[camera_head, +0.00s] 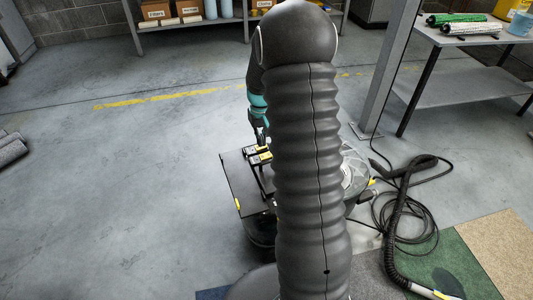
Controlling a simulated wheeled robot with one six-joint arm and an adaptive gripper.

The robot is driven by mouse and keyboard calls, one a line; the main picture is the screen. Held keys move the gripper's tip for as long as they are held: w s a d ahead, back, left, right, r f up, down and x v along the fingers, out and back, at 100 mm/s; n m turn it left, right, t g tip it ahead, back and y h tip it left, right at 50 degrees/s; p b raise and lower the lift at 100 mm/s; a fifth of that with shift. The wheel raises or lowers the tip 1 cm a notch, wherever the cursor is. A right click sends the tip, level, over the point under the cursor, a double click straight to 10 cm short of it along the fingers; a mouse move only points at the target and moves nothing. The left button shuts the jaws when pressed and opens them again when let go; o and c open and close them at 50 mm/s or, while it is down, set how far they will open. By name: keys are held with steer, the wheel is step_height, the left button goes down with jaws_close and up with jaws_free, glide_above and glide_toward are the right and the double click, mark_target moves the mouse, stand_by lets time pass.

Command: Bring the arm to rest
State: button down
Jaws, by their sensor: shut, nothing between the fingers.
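My arm fills the middle of the view, with a thick dark ribbed sleeve in front. Behind it my forearm hangs down, with a teal band near its end. My gripper (262,142) is small in the picture, at the lower end of that forearm and partly hidden by the sleeve. It is shut with nothing in it. It hangs over or just behind small black and yellow parts (258,154) at the far edge of a dark flat deck (238,184). I cannot tell whether it touches them.
A grey table (459,41) with green and white rolls stands at the right behind a grey post (386,80). A black hose (393,220) and cables lie on the floor at right. A shelf with boxes (156,10) is at the back. Floor at left is mostly clear.

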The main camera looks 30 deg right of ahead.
steer(key=shift+s, duration=0.1)
stand_by(0.3)
steer(key=shift+m+g, duration=0.4)
steer(key=shift+g, duration=0.1)
steer(key=s, duration=0.1)
steer(key=s+a, duration=0.1)
steer(key=s+f, duration=0.1)
steer(key=shift+s+a, duration=0.15)
steer(key=shift+s, duration=0.2)
steer(key=shift+s+a+r, duration=0.4)
steer(key=shift+s+r, duration=0.15)
steer(key=shift+s, duration=0.25)
steer(key=s+a+r+n+t, duration=0.1)
steer(key=s+a+r+t, duration=0.2)
steer(key=s+a+r, duration=0.4)
steer(key=s+a+r+n+t, duration=0.1)
steer(key=s+a+r+t, duration=0.2)
steer(key=s+a+r, duration=0.5)
steer(key=s+r, duration=0.7)
steer(key=shift+s+t, duration=0.25)
steer(key=shift+t, duration=0.05)
steer(key=shift+d, duration=0.1)
